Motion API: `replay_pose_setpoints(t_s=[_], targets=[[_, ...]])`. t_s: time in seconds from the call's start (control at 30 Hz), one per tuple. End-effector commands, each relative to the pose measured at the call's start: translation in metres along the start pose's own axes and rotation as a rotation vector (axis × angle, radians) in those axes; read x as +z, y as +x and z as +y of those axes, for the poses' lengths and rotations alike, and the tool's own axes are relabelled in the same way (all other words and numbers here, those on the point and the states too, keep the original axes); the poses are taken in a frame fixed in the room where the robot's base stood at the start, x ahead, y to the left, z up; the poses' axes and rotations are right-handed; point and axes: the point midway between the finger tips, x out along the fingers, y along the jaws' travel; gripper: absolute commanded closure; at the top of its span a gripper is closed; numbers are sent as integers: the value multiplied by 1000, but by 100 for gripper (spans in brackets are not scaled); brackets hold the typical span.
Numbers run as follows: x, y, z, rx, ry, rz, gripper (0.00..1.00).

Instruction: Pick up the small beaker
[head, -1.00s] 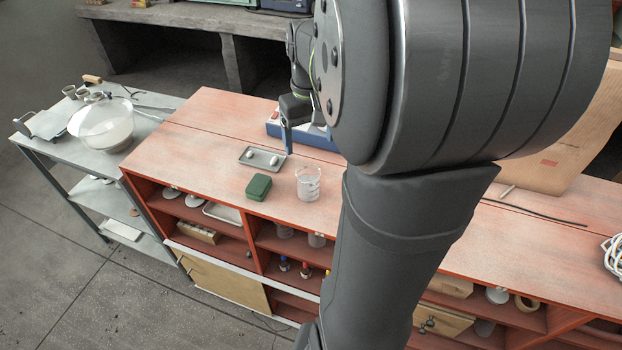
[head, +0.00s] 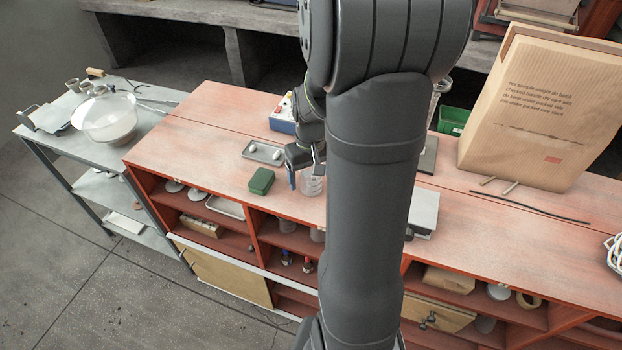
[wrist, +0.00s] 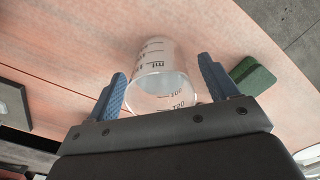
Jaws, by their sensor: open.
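The small beaker (head: 311,184) is clear glass and stands on the red bench top, partly hidden by my gripper and arm in the head view. In the wrist view the beaker (wrist: 160,72), with dark printed graduations, lies between the two blue fingers of my gripper (wrist: 160,85). My gripper also shows in the head view (head: 304,180), right at the beaker. The fingers are open, one on each side, with a visible gap to the glass around their tips.
A green box (head: 261,181) sits just left of the beaker; it also shows in the wrist view (wrist: 252,76). A grey tray (head: 254,150) with small pale items lies behind it. A large paper bag (head: 535,110) stands at the right. The bench front at left is clear.

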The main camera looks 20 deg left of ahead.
Motion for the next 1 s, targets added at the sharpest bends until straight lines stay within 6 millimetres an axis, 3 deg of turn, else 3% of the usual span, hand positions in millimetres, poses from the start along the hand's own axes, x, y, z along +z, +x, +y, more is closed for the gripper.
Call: replay_pose_setpoints(t_s=[0.23, 0.5, 0.83, 1.0], targets=[[0, 2, 0, 0, 0, 0, 21], [0, 2, 0, 0, 0, 0, 73], [0, -2, 0, 1, 0, 2, 73], [-1, -17, 0, 1, 0, 5, 73]])
